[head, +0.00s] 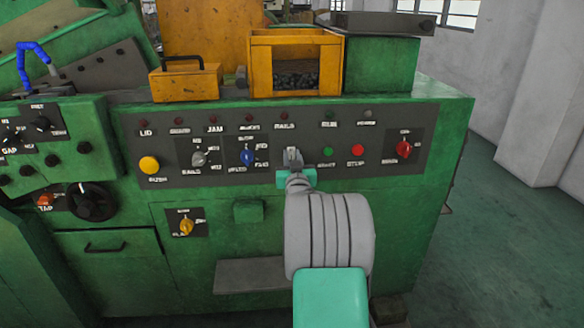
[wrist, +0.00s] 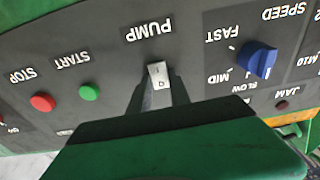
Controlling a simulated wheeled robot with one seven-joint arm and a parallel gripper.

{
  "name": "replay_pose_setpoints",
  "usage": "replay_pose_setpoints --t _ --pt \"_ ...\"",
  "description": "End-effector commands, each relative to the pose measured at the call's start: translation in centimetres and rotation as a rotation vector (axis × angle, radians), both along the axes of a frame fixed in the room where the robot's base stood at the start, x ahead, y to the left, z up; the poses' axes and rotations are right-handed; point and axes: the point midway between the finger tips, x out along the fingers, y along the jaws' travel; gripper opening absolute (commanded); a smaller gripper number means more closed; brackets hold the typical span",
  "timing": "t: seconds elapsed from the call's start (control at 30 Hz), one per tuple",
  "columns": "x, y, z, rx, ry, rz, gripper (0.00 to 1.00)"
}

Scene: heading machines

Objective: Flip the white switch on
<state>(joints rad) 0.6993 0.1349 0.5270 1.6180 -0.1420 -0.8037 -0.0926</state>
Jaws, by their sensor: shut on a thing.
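The white switch (wrist: 158,75) is a small rocker with dark marks on its face, under the PUMP label on the dark control panel (wrist: 110,72). My gripper (wrist: 160,96) is at the switch, with its narrow grey fingertips closed against its sides. In the head view my gripper (head: 292,160) reaches the panel between the blue knob and the green button. It hides most of the switch there. The rocker's exact tilt is hard to tell.
A blue knob (head: 247,157) and a grey knob (head: 199,158) sit left of my gripper. A green button (head: 327,152), a red button (head: 356,151) and a red knob (head: 403,149) sit right. A small green block (head: 248,211) juts out below the panel.

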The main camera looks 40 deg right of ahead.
Motion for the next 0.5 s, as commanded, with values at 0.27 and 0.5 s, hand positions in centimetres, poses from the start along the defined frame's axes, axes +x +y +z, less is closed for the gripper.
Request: replay_pose_setpoints --t 0.27,0.5 --pt "0.0 0.0 -1.1 -0.075 -0.110 0.001 0.00" --pt "0.0 0.0 -0.3 -0.092 -0.134 0.001 0.00"
